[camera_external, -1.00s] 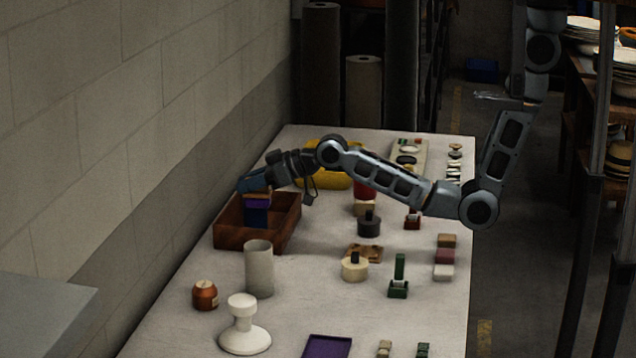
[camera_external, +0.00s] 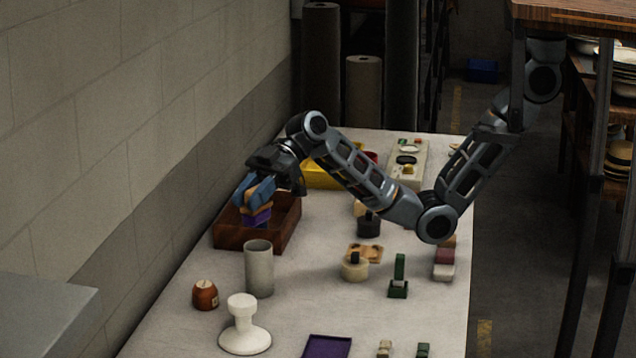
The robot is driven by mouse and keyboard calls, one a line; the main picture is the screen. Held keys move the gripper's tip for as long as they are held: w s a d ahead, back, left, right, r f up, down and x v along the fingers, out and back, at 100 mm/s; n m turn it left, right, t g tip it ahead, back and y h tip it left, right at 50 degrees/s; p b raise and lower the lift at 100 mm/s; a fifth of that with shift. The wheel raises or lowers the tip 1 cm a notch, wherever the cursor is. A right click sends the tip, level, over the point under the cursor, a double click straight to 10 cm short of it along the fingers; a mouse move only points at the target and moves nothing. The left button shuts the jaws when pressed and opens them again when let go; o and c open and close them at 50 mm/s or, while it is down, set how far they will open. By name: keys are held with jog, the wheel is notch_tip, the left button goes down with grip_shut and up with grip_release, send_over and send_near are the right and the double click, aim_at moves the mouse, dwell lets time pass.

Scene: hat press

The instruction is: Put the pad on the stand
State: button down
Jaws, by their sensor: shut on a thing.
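My gripper (camera_external: 257,190), with blue fingers, is at the brown wooden box (camera_external: 228,238) at the back left of the table. It is shut on a small block (camera_external: 258,213), orange above and purple below, which seems to be the pad. The block is tilted and shows at or just above the box's rim; the fingers hide part of it. I cannot tell whether it touches something inside. A white stand (camera_external: 244,330) with a round base and a knob-like top is upright near the front left, apart from my gripper. It seems to be the task's stand.
A grey cylinder (camera_external: 259,268) stands between box and white stand, with an orange-brown pot (camera_external: 205,295) to its left. A purple tray (camera_external: 327,347) lies at the front. A green holder (camera_external: 398,285) and cream pot (camera_external: 355,268) are right of centre. A wall borders the left.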

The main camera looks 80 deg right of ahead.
jog(key=shift+w+a+f+p, duration=0.15)
jog(key=shift+a+f+p, duration=0.55)
jog(key=shift+a+f, duration=2.1)
jog(key=shift+w+a+f+p, duration=0.1)
jog(key=shift+a+f+p, duration=0.6)
jog(key=shift+a+f, duration=2.1)
jog(key=shift+a+r, duration=0.1)
jog(key=shift+a, duration=0.05)
jog(key=c, duration=0.9)
grip_release()
